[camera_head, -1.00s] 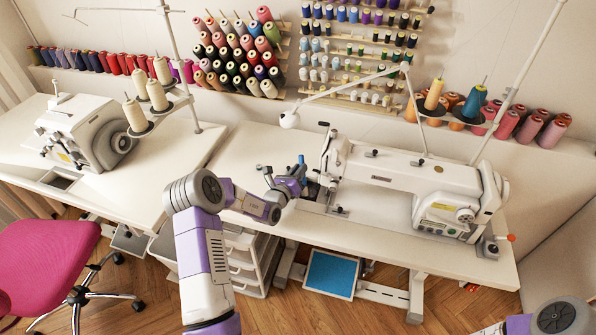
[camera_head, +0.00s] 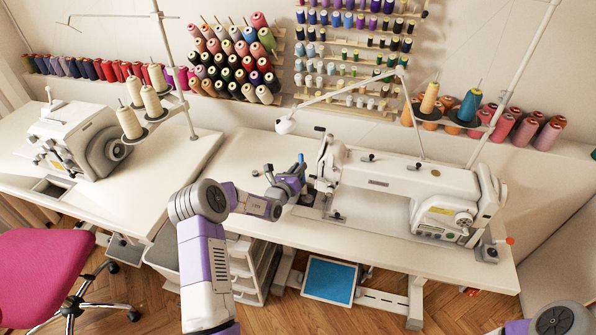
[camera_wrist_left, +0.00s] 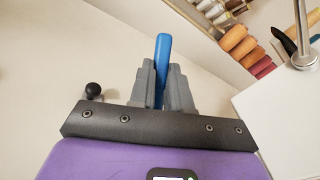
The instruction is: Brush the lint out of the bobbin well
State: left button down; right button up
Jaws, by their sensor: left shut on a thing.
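My left gripper (camera_head: 297,177) is at the left end of the white sewing machine (camera_head: 395,180), close above the table. It is shut on a blue-handled tool (camera_head: 301,158), whose handle end sticks up. In the left wrist view the blue handle (camera_wrist_left: 162,55) stands between the two grey fingers (camera_wrist_left: 162,88). The tool's lower end is hidden, so I cannot tell if it touches anything. The bobbin well is not clearly visible; the metal plate (camera_head: 335,216) by the machine's needle end shows partly. Only a piece of my right arm shows at the lower right, without its gripper.
A second machine (camera_head: 80,140) stands on the left table. Thread cones (camera_head: 130,122) on a stand rise between the tables. A thin lamp arm (camera_head: 345,92) crosses above the sewing machine. The front strip of the table (camera_head: 400,250) is clear. A pink chair (camera_head: 40,275) stands at lower left.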

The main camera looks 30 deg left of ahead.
pick_arm(q)
jog(key=shift+s+a, duration=0.15)
jog(key=shift+a, duration=0.05)
jog(key=shift+s+d+p, duration=0.2)
jog(key=shift+s+p, duration=0.4)
jog(key=shift+s, duration=0.15)
jog(key=shift+s+d+f+p, duration=0.15)
jog(key=shift+s+p, duration=0.1)
jog(key=shift+s, duration=0.25)
jog(key=shift+s+d+f+p, duration=0.15)
jog(key=shift+s+p, duration=0.1)
jog(key=shift+s, duration=0.25)
jog(key=shift+w+a+b, duration=0.2)
jog(key=shift+w+b, duration=0.2)
jog(key=shift+w, duration=0.65)
jog(key=shift+w+a+b, duration=0.2)
jog(key=shift+w+b, duration=0.15)
jog(key=shift+w, duration=0.7)
